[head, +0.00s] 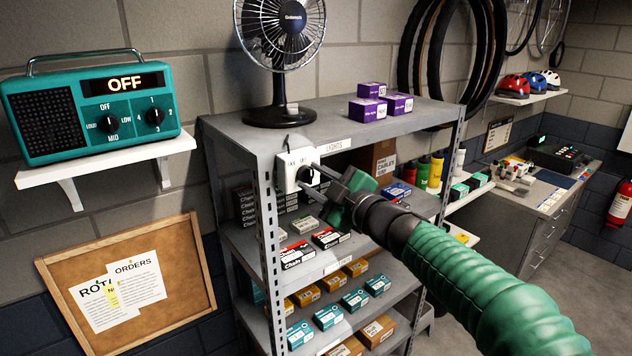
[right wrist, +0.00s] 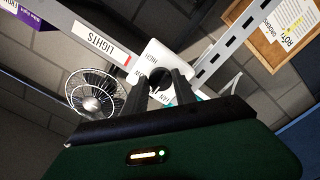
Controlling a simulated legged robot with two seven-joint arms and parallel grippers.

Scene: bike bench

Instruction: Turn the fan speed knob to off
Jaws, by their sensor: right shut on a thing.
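The fan speed knob (right wrist: 159,76) is dark and sits on a white control box (head: 291,170) at the front left post of the grey shelf. The white box (right wrist: 165,58) also shows in the right wrist view, with small lettering partly covered. My right gripper (head: 314,180) reaches in from the right and is shut on the knob, one finger on each side. The fingers hide most of the knob, so its setting cannot be read. The black desk fan (head: 281,30) stands on the shelf top. My left gripper is not in view.
A teal radio (head: 92,108) with knobs and an OFF display stands on a white wall shelf at the left. Purple boxes (head: 381,104) sit on the shelf top, and several small boxes fill the levels below. A cork board (head: 190,245) leans at the lower left.

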